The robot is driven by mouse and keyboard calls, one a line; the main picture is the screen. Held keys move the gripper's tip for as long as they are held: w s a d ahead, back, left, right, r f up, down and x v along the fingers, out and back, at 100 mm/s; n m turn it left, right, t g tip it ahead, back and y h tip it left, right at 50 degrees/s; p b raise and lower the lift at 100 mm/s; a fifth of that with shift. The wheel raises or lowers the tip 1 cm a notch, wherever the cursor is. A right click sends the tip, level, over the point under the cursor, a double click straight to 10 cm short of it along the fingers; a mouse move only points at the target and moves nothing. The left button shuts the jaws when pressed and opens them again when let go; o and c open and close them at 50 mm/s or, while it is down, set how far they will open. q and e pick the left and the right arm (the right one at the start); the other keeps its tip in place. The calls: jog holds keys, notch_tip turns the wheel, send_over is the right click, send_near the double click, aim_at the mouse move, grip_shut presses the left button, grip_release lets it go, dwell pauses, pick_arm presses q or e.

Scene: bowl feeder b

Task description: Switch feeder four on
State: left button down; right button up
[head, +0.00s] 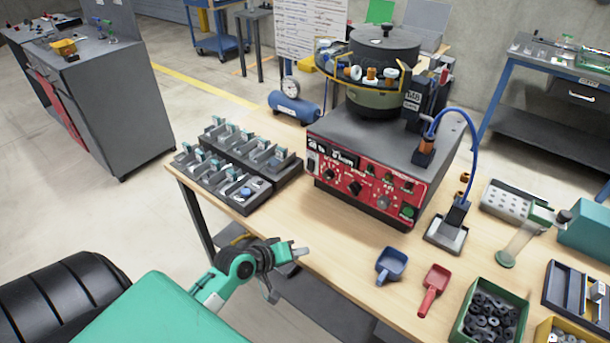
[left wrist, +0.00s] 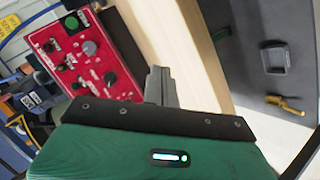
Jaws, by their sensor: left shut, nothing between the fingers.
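The bowl feeder (head: 385,60) stands on a dark box with a red control panel (head: 365,185) at the front of the wooden table. The panel carries several knobs, small switches, a display and a green button (head: 407,212). In the left wrist view the panel (left wrist: 85,65) lies to the left, with its green button (left wrist: 72,22) at the top. My left gripper (head: 301,250) is shut and empty, in front of and below the panel, near the table's front edge. Its fingers (left wrist: 160,85) point past the panel's side. Which switch is number four is too small to read. My right gripper is not seen.
Dark trays of small parts (head: 240,165) stand left of the feeder. A blue scoop (head: 391,265), a red scoop (head: 433,288) and a green bin of dark rings (head: 490,315) lie to the right. Bare tabletop shows between the panel and the scoops.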

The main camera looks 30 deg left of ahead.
pick_arm(q)
jog(key=w+a+r+n+t, duration=0.1)
jog(key=a, duration=0.1)
jog(key=w+a+n+t, duration=0.1)
jog(key=w+a+n, duration=0.1)
jog(key=w+a+r+n+y, duration=0.1)
jog(key=w+a, duration=0.1)
jog(key=shift+a+r+n+t, duration=0.3)
jog(key=shift+a+t, duration=0.1)
jog(key=w+a+r+n+t+y, duration=0.2)
jog(key=w+a+r+n, duration=0.1)
jog(key=a+n, duration=0.2)
jog(key=shift+a+t, duration=0.3)
jog(key=shift+a, duration=0.9)
jog(key=p, duration=0.1)
send_near(309, 170)
jog(key=w, duration=0.6)
jog(key=shift+w+d+f, duration=0.3)
jog(key=shift+w+f, duration=0.05)
jog(key=shift+w, duration=0.05)
